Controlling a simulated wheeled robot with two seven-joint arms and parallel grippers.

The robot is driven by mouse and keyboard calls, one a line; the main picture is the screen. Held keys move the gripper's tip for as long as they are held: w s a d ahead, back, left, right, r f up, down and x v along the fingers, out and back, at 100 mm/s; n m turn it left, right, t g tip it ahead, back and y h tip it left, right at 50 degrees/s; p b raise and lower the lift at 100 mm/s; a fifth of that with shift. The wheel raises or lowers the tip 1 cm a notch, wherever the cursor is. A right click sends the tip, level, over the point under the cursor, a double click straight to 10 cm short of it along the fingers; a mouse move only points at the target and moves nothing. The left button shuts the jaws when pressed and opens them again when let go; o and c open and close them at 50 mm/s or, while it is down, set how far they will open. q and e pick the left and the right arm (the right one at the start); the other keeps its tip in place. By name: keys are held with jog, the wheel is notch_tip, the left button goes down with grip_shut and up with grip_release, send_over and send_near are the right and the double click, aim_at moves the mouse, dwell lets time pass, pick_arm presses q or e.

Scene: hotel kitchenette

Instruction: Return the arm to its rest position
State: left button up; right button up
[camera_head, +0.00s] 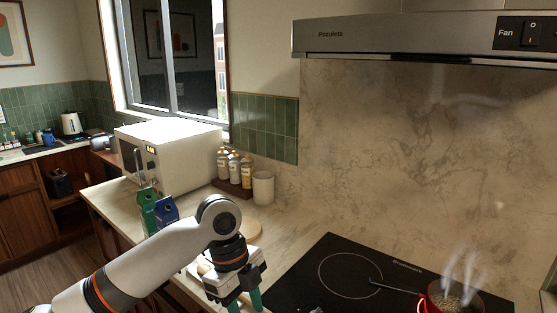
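My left arm comes in from the lower left and bends down at its wrist over the counter (290,222). My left gripper (245,302) points down at the bottom edge, left of the black cooktop (318,270). Its two green fingers stand apart with no object visible between them, though the tips are near or past the picture's edge. My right gripper is not in view.
Green and blue cartons (165,211) stand behind my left arm. A white microwave (185,150), bottles (234,168) and a white cup (263,187) stand farther back. The range hood (420,36) hangs above.

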pick_arm(q)
jog(key=s+d+f+n+t+h, duration=0.1)
jog(key=s+f+n+h, duration=0.1)
jog(key=s+f+n, duration=0.45)
jog(key=s+d+f+n+t+h, duration=0.15)
jog(key=s+f+n, duration=0.25)
jog(key=f, duration=0.5)
jog(key=s+a+f+n+t+y, duration=0.1)
jog(key=s+a+f+n+y, duration=0.2)
jog(key=s+a+n, duration=0.5)
jog(key=s+a+f+n+t+y, duration=0.25)
jog(key=s+a+n, duration=0.3)
jog(key=a, duration=0.35)
notch_tip(320, 180, down, 27)
jog(key=s+m+g, duration=0.1)
jog(key=s+g, duration=0.1)
jog(key=s+a+f+g, duration=0.1)
jog(key=s+a+f, duration=0.2)
jog(key=s+f, duration=1.2)
jog(key=shift+s+g, duration=0.3)
jog(key=shift+s, duration=0.4)
